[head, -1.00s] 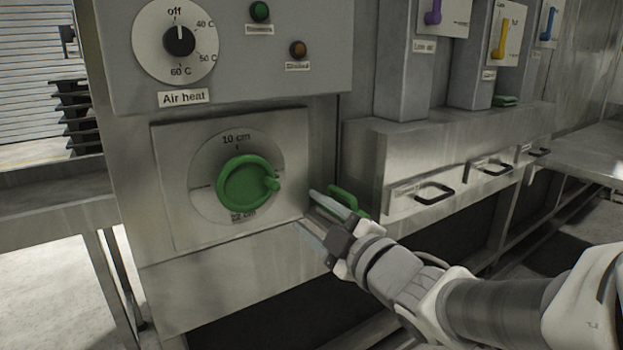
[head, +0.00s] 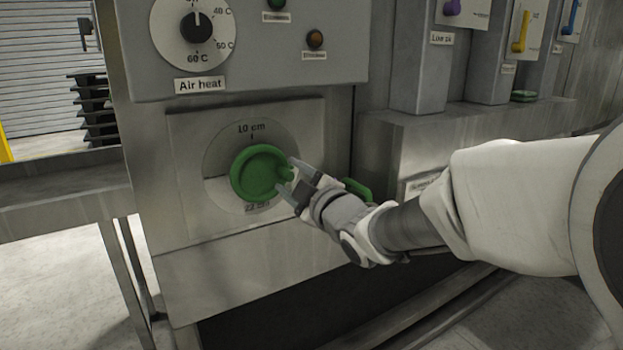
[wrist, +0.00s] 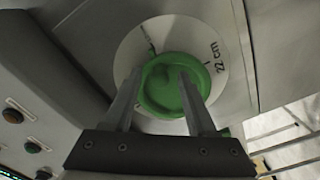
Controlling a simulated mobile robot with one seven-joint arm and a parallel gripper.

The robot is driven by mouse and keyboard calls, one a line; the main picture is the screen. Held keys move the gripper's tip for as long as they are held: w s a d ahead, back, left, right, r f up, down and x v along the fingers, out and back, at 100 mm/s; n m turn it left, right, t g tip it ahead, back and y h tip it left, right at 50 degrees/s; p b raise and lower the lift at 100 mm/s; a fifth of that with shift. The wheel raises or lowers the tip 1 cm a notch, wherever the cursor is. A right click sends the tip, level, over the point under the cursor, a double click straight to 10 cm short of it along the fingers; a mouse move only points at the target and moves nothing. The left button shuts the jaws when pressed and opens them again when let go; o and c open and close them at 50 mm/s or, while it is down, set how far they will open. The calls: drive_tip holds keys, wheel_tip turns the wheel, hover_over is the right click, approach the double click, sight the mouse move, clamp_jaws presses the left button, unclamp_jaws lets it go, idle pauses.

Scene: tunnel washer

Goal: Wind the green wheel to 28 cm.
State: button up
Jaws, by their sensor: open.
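The green wheel (head: 257,173) sits on a round pale dial on the steel panel, with a small knob (head: 285,173) on its right side. The dial reads "10 cm" at the top; a partly covered mark at the bottom reads "22 cm" in the wrist view. My gripper (head: 288,176) is open at the wheel's right edge, its fingers above and below the knob. In the wrist view the wheel (wrist: 160,88) shows between and behind the two spread fingers. I cannot tell whether the fingers touch it.
The Air heat dial (head: 196,27) and a green and an orange button (head: 315,39) are above. A green handle (head: 357,189) is right of the wheel, partly behind my arm. Purple, yellow and blue levers are at the upper right. A steel ledge (head: 60,190) is at the left.

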sight(272, 193)
clamp_jaws()
drive_tip(key=shift+f, duration=0.1)
idle(0.4)
drive_tip(key=m, duration=0.1)
drive_tip(key=f+m+b, duration=0.1)
drive_tip(key=m, duration=0.1)
drive_tip(key=f+m, duration=0.1)
drive_tip(key=m, duration=0.1)
drive_tip(key=shift+s+a+b, duration=0.15)
drive_tip(key=shift+a+b, duration=0.05)
drive_tip(key=shift+b, duration=0.1)
drive_tip(key=shift+s+a+f+m, duration=0.15)
drive_tip(key=shift+a+f+m, duration=0.15)
drive_tip(key=shift+m, duration=0.85)
drive_tip(key=shift+s+a+f+m, duration=0.2)
drive_tip(key=shift+f+m, duration=0.15)
drive_tip(key=shift+m, duration=0.75)
drive_tip(key=shift+s+a+f+m, duration=0.2)
drive_tip(key=shift+f+m, duration=0.1)
drive_tip(key=shift+m, duration=0.85)
